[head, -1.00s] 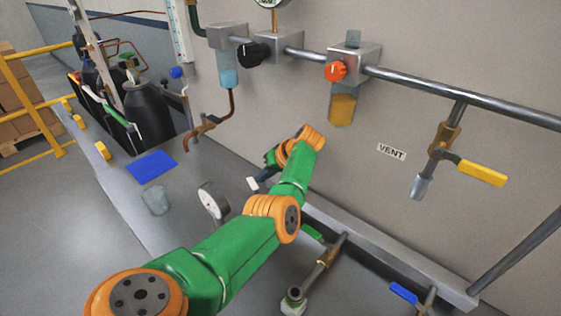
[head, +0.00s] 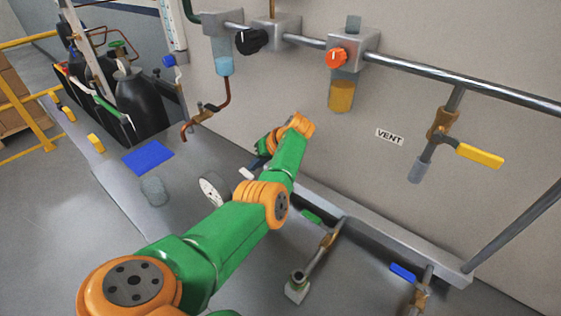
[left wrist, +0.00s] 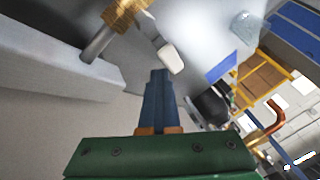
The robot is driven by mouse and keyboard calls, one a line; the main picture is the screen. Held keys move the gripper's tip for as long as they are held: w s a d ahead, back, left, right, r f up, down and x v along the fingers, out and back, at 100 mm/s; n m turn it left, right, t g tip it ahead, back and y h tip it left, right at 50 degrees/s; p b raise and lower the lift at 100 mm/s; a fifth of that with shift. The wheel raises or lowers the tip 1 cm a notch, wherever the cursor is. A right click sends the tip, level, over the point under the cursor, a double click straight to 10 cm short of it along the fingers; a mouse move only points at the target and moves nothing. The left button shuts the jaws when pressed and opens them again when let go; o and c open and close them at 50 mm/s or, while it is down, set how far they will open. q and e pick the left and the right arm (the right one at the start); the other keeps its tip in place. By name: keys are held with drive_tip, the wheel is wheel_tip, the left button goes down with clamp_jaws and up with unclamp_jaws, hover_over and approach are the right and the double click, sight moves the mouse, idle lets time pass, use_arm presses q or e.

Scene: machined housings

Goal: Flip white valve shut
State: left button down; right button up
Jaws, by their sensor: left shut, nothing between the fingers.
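The white valve handle (head: 247,173) shows as a small white piece low by the wall, just right of the round gauge. In the left wrist view the white handle (left wrist: 171,58) sits close beyond the fingertips, with a brass valve body (left wrist: 124,15) and pipe at upper left. My left gripper (head: 257,164) is beside the handle in the head view, largely hidden behind its own wrist. In the left wrist view its blue fingers (left wrist: 159,74) are together and empty. I cannot tell whether they touch the handle. My right gripper is not in view.
A gauge (head: 212,189) stands close to my left forearm. A green-handled valve (head: 312,216), blue-handled valve (head: 403,272) and yellow-handled valve (head: 480,156) are to the right. A blue pad (head: 148,158) and glass (head: 154,191) lie left. Black cylinders (head: 142,103) stand at the back left.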

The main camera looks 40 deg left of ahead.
use_arm(q)
drive_tip(key=shift+r, duration=0.1)
idle(0.3)
drive_tip(key=w+d+r+b, duration=0.1)
drive_tip(key=d+b, duration=0.1)
drive_tip(key=d, duration=0.4)
drive_tip(key=w+d+r+b, duration=0.1)
drive_tip(key=d+b, duration=0.1)
drive_tip(key=d, duration=0.5)
drive_tip(key=shift+w+d, duration=0.3)
drive_tip(key=shift+w, duration=0.05)
